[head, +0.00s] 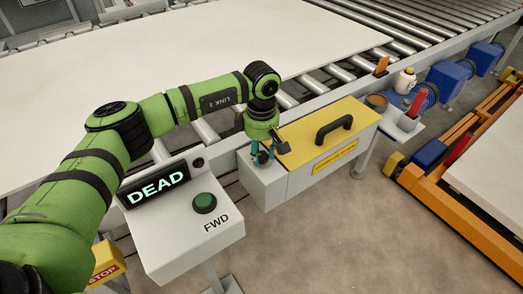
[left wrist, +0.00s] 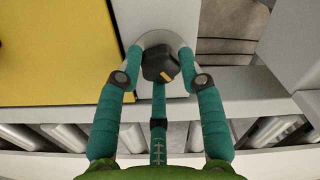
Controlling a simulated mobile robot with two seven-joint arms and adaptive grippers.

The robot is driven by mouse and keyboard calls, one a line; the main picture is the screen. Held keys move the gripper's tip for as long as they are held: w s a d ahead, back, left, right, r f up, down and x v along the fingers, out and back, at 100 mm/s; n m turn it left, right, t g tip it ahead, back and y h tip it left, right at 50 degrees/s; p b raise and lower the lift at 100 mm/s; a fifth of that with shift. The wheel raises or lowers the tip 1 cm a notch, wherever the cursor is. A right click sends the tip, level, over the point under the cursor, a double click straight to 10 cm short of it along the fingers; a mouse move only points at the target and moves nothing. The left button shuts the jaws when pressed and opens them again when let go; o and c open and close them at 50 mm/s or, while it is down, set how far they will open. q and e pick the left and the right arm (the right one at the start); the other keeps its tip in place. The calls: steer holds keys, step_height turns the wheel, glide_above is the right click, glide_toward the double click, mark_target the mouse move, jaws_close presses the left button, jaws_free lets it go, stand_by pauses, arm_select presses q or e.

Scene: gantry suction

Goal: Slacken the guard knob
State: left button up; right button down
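The guard knob (left wrist: 161,64) is dark and faceted with a small yellow mark, on a round pale collar in the left wrist view. It sits on the grey end of the guard box (head: 262,180) beside the yellow lid. My left gripper (head: 262,155) is down at the knob, which it mostly hides in the head view. Its teal fingers (left wrist: 160,60) stand on both sides of the knob, with a third finger below it. Whether they touch it is unclear. My right gripper is not in view.
The yellow guard lid (head: 318,130) has a black handle (head: 333,127). A control box (head: 180,240) with a DEAD display (head: 155,186) and green FWD button (head: 204,203) stands close in front. A roller conveyor (head: 400,45) carrying a large pale sheet (head: 200,45) lies behind.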

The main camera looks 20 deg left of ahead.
arm_select(q)
steer(key=shift+n, duration=0.3)
steer(key=shift+f+n+b, duration=0.1)
steer(key=shift+n+b, duration=0.55)
steer(key=shift+n, duration=0.55)
steer(key=shift+n+b, duration=0.5)
steer(key=shift+n, duration=1.5)
steer(key=shift+d, duration=0.1)
steer(key=o, duration=1.1)
steer(key=shift+o, duration=0.2)
